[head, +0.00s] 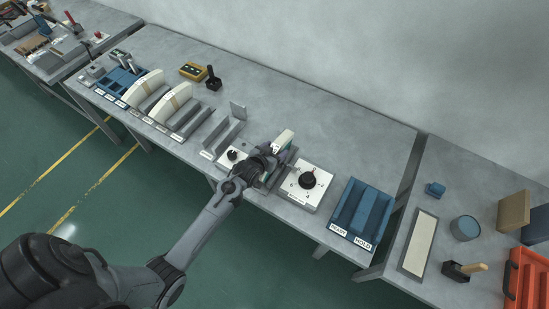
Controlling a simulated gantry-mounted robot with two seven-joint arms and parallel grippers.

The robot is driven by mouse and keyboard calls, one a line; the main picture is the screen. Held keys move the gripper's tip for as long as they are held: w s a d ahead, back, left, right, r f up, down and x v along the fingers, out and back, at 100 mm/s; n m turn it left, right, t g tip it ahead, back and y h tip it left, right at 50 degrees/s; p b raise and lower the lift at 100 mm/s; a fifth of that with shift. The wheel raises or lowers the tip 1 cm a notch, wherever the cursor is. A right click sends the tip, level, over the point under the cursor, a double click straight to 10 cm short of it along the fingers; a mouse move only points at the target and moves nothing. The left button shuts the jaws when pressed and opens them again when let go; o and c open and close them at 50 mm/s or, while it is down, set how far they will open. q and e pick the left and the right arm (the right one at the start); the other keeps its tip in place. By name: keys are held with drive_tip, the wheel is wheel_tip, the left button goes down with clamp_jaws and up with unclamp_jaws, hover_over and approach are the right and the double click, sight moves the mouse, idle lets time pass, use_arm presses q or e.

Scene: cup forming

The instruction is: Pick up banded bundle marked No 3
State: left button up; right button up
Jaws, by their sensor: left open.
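Two cream bundles with tan bands stand upright in the grey slotted rack at the left of the bench: a left one (146,86) and a right one (173,101). Another cream piece (284,140) stands mid-bench, partly hidden behind my left gripper (272,153). The jaws are open, right at that piece; I cannot tell whether they touch it or stand around it. The numbers on the bundles are too small to read, so I cannot tell which is No 3. My right gripper is not in view.
Right of my gripper is a white box with a black knob (307,181), then a blue tray (344,214) labelled READY and HOLD. Left of it are a grey bracket (222,136) and a small white knob box (232,154). A yellow box (193,71) stands behind the rack. The bench's back right is clear.

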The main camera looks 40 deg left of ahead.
use_arm(q)
clamp_jaws()
idle(0.3)
drive_tip(key=shift+r, duration=0.15)
idle(0.3)
